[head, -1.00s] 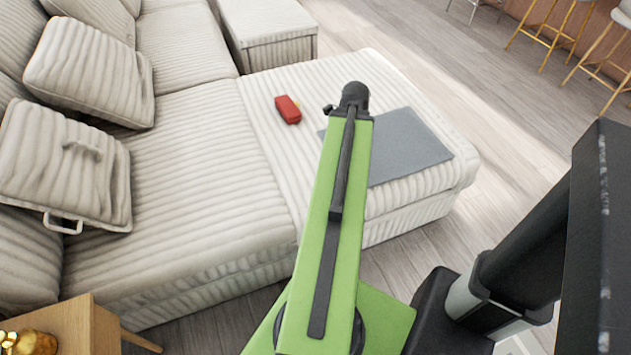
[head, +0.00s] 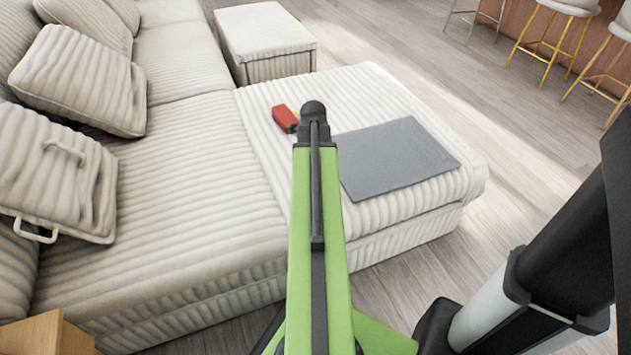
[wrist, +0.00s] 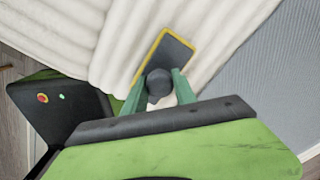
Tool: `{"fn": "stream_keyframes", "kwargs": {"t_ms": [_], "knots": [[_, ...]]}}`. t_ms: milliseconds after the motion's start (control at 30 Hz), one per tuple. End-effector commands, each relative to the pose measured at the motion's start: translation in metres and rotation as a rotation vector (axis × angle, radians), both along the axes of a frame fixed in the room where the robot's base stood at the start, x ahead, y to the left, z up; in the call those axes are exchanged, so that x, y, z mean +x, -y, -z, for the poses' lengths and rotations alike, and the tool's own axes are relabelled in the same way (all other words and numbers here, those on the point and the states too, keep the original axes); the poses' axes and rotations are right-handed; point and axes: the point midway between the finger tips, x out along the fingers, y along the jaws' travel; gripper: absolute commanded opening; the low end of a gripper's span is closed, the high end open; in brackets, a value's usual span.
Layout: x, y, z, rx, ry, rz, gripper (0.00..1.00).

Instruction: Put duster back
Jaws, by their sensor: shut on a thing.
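In the wrist view, my gripper (wrist: 158,87) has its two green fingers closed on the round dark knob of a flat grey pad with a yellow rim. This looks like the duster (wrist: 168,53). The duster is held over the ribbed pale fabric of the sofa. I cannot tell whether it touches the fabric. A grey mat (head: 395,158) lies flat on the sofa's chaise, right of my arm. The mat also shows at the right of the wrist view (wrist: 270,85).
The sofa (head: 175,195) fills the left, with cushions (head: 80,80). An ottoman (head: 265,38) stands behind. Open floor (head: 470,105) and bar stools lie right.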

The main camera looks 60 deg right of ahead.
Motion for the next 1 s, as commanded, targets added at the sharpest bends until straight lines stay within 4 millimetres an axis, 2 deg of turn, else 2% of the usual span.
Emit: {"fn": "stream_keyframes", "kwargs": {"t_ms": [33, 200, 367, 400, 533, 867, 1000], "knots": [[0.0, 0.0, 0.008, 0.0, 0.0, 0.0, 0.0], [0.0, 0.0, 0.004, 0.0, 0.0, -0.001, 0.0], [0.0, 0.0, 0.008, 0.0, 0.0, -0.001, 0.0], [0.0, 0.0, 0.007, 0.0, 0.0, -0.001, 0.37], [0.0, 0.0, 0.007, 0.0, 0.0, -0.002, 0.54], [0.001, -0.001, 0.005, 0.0, 0.0, -0.002, 0.55], [0.001, -0.001, -0.005, 0.0, 0.0, -0.002, 0.55]]}}
